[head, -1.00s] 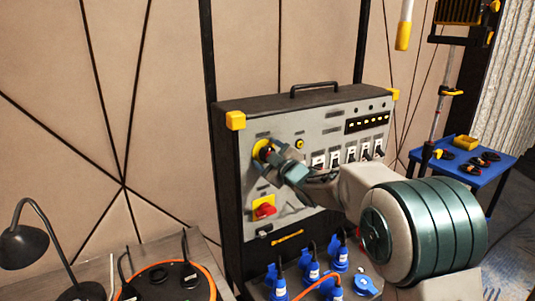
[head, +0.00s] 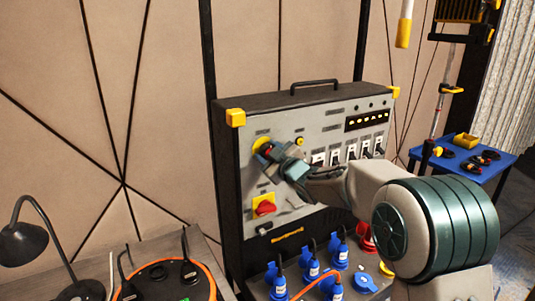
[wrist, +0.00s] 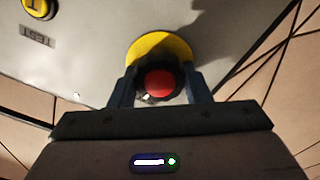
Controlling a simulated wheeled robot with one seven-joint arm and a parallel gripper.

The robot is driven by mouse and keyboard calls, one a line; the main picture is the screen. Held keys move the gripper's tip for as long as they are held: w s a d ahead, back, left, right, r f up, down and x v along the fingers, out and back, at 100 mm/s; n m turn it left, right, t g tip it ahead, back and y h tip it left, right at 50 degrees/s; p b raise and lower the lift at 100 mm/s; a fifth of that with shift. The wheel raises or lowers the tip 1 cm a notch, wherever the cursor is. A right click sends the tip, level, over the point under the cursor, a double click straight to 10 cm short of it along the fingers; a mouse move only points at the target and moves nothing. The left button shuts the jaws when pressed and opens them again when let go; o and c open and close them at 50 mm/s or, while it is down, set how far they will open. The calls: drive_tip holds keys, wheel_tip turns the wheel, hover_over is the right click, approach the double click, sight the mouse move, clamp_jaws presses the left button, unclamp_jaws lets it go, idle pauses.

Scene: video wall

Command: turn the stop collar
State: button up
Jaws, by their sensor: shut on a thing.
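The stop button shows in the wrist view as a red round head (wrist: 159,83) with a dark stop collar (wrist: 178,71) around it, on a yellow round plate (wrist: 150,46). My gripper (wrist: 158,88) has one finger on each side of the collar and is shut on it. In the head view, my gripper (head: 272,154) reaches the upper left of the grey control panel (head: 322,125) and covers most of the button. Part of the yellow plate (head: 259,144) shows beside the fingers.
A red rotary switch on a yellow plate (head: 264,206) sits below my gripper. A small yellow button (head: 299,141) and several white switches (head: 350,154) are to the right. Blue plugs (head: 311,262) stand below the panel. A black lamp (head: 30,243) is at the left.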

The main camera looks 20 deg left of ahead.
drive_tip(key=m, duration=0.5)
drive_tip(key=shift+w+d+r+m, duration=0.1)
drive_tip(key=shift+r+m, duration=0.05)
drive_tip(key=shift+m, duration=0.25)
idle(0.4)
drive_tip(key=o, duration=1)
drive_tip(key=b+v, duration=0.2)
drive_tip(key=v, duration=1.1)
drive_tip(key=shift+s+d, duration=0.25)
